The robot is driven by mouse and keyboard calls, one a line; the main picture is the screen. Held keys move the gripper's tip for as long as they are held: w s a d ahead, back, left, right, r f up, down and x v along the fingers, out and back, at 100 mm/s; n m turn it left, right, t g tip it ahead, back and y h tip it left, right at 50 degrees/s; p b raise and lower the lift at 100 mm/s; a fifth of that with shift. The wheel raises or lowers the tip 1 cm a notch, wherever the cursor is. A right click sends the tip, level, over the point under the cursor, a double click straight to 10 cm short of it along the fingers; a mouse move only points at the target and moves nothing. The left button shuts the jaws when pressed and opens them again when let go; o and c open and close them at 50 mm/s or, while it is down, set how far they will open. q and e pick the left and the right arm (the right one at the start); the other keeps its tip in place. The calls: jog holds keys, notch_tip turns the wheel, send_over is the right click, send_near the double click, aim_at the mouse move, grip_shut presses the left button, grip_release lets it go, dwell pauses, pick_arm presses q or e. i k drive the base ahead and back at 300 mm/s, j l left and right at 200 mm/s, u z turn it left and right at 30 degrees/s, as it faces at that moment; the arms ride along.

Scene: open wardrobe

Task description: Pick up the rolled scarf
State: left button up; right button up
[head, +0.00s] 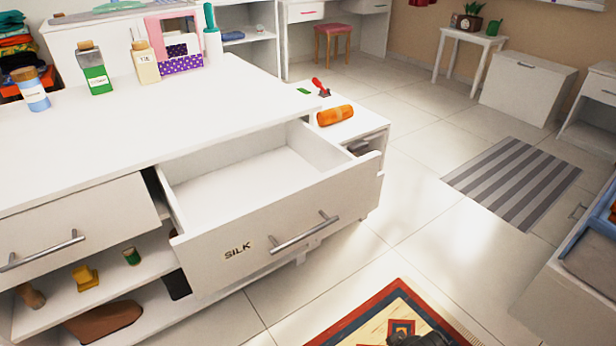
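An orange roll (335,115), which looks like the rolled scarf, lies on its side on a low white cabinet top (345,131) beyond the open drawer. No gripper touches it. A dark shape at the bottom edge, over the patterned rug, appears to be my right gripper (420,340). It is mostly cut off, far below and to the right of the roll, and its fingers cannot be made out. My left gripper is not in view.
An open, empty drawer (246,177) labelled SILK juts out in front of the roll. Bottles stand on the white counter (140,135). A red-handled tool (320,87) lies just behind the roll. The tiled floor right of the cabinet is clear up to a striped mat (512,180).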

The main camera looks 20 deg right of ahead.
aim_at(335, 114)
jog(key=i+l, duration=0.15)
jog(key=l, duration=0.25)
jog(key=i+l, duration=0.1)
jog(key=l, duration=0.3)
jog(key=i+l+u, duration=0.1)
jog(key=l, duration=0.3)
jog(key=i+l, duration=0.15)
jog(key=l, duration=0.3)
